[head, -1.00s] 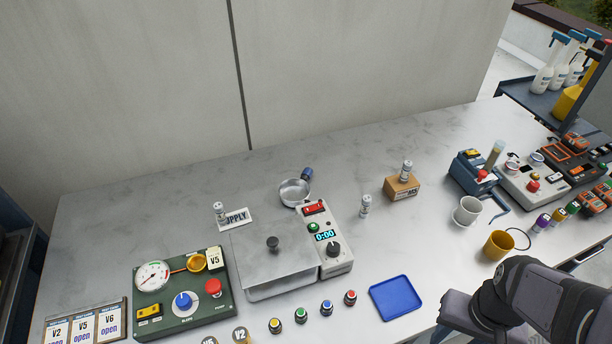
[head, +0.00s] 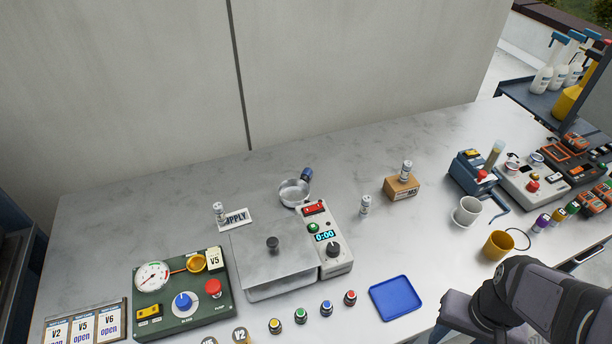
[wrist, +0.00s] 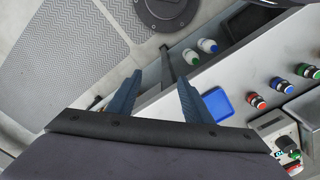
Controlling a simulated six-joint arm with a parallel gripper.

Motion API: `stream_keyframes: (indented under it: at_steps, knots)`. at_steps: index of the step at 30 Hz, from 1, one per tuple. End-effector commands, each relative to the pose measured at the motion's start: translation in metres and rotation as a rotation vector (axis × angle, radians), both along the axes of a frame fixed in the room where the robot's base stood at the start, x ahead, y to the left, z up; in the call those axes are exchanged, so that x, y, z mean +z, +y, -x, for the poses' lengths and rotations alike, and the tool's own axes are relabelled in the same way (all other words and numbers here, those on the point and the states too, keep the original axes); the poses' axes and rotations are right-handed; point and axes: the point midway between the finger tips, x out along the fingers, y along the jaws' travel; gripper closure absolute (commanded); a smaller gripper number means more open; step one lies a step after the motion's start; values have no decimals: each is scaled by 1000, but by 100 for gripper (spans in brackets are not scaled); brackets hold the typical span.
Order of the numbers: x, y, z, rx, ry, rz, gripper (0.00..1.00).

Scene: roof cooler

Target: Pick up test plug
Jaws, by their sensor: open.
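My gripper (wrist: 160,78) shows in the wrist view with its two blue-grey fingers apart and nothing between them. In the head view only my arm shows, at the lower right. I cannot tell which piece is the test plug. Several short pieces with coloured tops, including a red one (head: 350,298) and a blue one (head: 326,308), stand along the front. My gripper is apart from all of these.
A blue tray (head: 396,298) lies at the front; it also shows in the wrist view (wrist: 217,103). A lidded metal box (head: 265,268), a green gauge panel (head: 183,300), a white mug (head: 467,210) and a yellow mug (head: 498,246) stand on the bench. The bench's back strip is clear.

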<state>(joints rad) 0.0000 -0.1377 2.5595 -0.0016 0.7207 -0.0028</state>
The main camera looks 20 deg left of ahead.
Motion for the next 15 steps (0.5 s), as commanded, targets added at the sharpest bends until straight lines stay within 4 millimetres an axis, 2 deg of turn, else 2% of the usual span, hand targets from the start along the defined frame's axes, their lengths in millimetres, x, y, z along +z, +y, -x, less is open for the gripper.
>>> stream_keyframes:
  at_steps: [5,14,15]
  knots:
    - [11,0,-2,0,-5,0,54]
    - [52,0,-1,0,-7,0,54]
    - [51,3,-6,-17,-3,-9,54]
